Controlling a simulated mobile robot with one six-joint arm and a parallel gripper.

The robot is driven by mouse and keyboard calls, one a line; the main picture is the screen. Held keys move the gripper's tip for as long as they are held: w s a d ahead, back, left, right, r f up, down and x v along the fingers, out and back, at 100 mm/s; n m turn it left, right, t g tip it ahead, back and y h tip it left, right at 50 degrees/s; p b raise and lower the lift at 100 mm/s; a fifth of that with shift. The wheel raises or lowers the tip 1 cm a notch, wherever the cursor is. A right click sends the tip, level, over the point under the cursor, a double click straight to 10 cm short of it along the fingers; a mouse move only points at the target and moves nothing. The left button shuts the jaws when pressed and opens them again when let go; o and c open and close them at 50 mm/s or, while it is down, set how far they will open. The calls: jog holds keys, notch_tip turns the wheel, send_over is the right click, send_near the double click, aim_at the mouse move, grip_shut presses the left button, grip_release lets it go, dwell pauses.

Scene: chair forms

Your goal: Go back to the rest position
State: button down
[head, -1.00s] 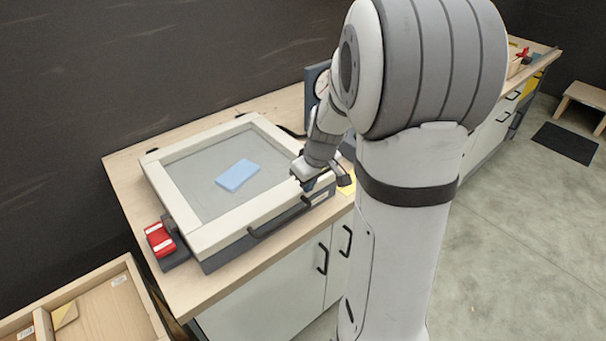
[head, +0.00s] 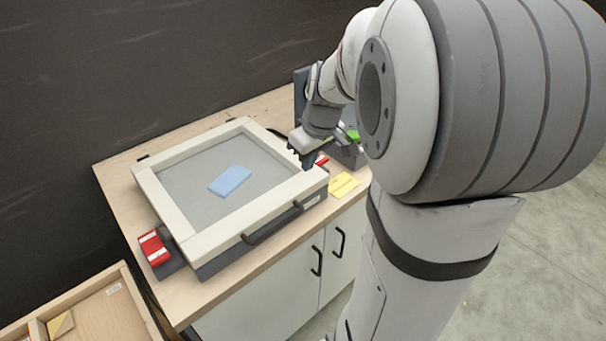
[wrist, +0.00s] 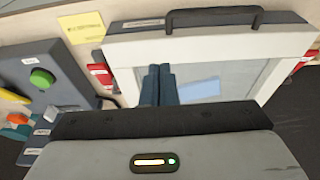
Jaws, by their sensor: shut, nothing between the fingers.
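My gripper (head: 308,160) is at the right edge of a framed box with a closed glass lid (head: 160,182), in the head view. Its fingers are together and hold nothing; they also show in the wrist view (wrist: 158,86), pointing over the lid's frame. I cannot tell whether my fingers touch the frame.
A red clamp (head: 154,248) sits at the box's left side. A control panel with a green button (wrist: 41,78) stands to its right. A yellow note (head: 343,185) lies on the wooden counter. A wooden tray (head: 100,318) is at lower left. A dark wall rises behind.

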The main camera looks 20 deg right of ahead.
jog(key=s+a+m, duration=0.1)
jog(key=s+a, duration=0.4)
jog(key=s, duration=0.2)
jog(key=s+a+m, duration=0.2)
jog(key=s+a, duration=0.3)
jog(key=s, duration=0.3)
jog(key=shift+s+r+m+h, duration=0.15)
jog(key=shift+s+m+h, duration=0.15)
jog(key=shift+h, duration=0.1)
